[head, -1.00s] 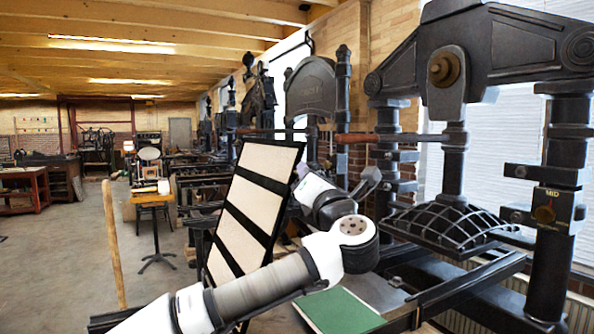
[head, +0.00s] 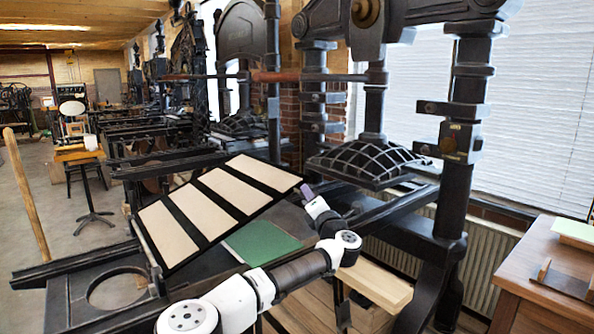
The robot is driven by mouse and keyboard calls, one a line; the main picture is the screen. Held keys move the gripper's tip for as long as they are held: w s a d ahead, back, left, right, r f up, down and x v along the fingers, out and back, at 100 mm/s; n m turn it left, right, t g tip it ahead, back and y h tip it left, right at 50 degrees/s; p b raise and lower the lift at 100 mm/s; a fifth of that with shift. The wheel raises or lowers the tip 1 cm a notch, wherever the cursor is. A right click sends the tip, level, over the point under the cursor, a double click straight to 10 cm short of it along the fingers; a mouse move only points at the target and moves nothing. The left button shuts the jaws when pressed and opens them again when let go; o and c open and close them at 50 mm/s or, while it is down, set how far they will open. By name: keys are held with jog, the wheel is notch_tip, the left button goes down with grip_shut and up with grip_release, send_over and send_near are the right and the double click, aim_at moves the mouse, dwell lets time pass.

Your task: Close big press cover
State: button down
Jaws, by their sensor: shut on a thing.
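The big press cover (head: 205,207) is a black frame with pale cream panels. It is tilted over the press bed, its lower left edge at the bed and its far right edge raised. My gripper (head: 305,191) is at the cover's raised right corner, shut on its edge; the fingertips are small and partly hidden. My white and grey arm reaches up from the bottom of the view. A green sheet (head: 262,243) lies on the bed, partly hidden by the cover.
The black press frame with its ribbed platen (head: 368,160) stands right of the cover. A wooden table (head: 550,270) is at the right. A wooden pole (head: 28,200) stands at the left. More presses line the back. Open floor shows at far left.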

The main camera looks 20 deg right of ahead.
notch_tip(320, 180, down, 14)
jog(key=d+m+g+h, duration=0.1)
jog(key=d+m, duration=0.1)
jog(key=m, duration=0.2)
jog(key=shift+w+f+m+p, duration=0.2)
jog(key=shift+w+m+p, duration=0.1)
jog(key=shift+m+p, duration=0.1)
jog(key=shift+f+g, duration=0.1)
jog(key=shift+g, duration=0.2)
jog(key=c, duration=1.2)
grip_release()
jog(key=shift+f, duration=0.15)
jog(key=shift+r, duration=0.2)
jog(key=s+f+b, duration=0.1)
jog(key=s+b, duration=0.1)
jog(key=s, duration=1.1)
jog(key=shift+s+a+f+b, duration=0.3)
jog(key=shift+a+f, duration=0.05)
jog(key=shift+a, duration=0.1)
jog(key=shift+r, duration=0.1)
